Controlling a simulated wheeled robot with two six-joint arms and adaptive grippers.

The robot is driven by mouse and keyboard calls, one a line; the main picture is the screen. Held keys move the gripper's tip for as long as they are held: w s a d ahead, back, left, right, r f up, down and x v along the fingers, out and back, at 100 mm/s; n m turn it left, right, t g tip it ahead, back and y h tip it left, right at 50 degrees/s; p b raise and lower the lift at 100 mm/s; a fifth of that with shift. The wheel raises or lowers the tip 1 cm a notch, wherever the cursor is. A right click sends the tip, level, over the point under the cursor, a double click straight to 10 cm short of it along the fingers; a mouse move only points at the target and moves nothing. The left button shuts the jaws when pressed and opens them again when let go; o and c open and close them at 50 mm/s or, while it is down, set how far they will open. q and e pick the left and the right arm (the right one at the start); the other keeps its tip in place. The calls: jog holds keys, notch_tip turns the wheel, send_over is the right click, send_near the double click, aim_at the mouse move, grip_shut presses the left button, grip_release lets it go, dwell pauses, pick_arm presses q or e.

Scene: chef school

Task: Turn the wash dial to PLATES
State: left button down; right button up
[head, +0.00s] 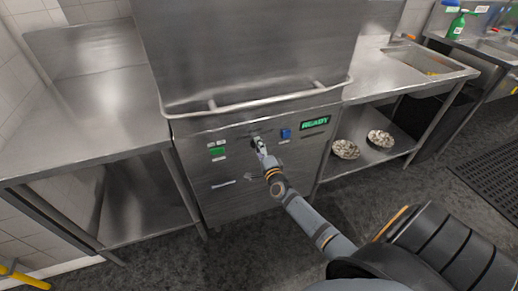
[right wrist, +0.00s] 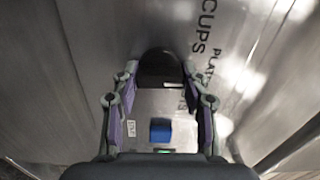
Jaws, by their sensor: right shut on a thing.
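The wash dial (right wrist: 160,66) is a dark, rounded knob on the steel dishwasher front. In the right wrist view it sits between the two fingertips of my right gripper (right wrist: 160,78), which is shut on it. Printed words CUPS (right wrist: 207,27) and PLATES, the latter partly covered by a finger, stand on the panel to the right of the dial. Which word the dial points to cannot be told. In the head view my right gripper (head: 261,148) reaches the middle of the panel and mostly hides the dial. My left gripper is not in view.
A blue button (head: 286,134) and a lit READY display (head: 315,123) are right of the dial, a green button (head: 217,152) left. A horizontal handle bar (head: 262,97) runs above. Bowls (head: 346,149) sit on the low right shelf. A steel counter (head: 85,125) stands left.

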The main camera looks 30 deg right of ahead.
jog(key=shift+m, duration=0.4)
jog(key=o, duration=1.2)
jog(key=shift+c, duration=0.2)
jog(key=v, duration=1.2)
jog(key=shift+s+f, duration=0.1)
jog(key=shift+f, duration=0.05)
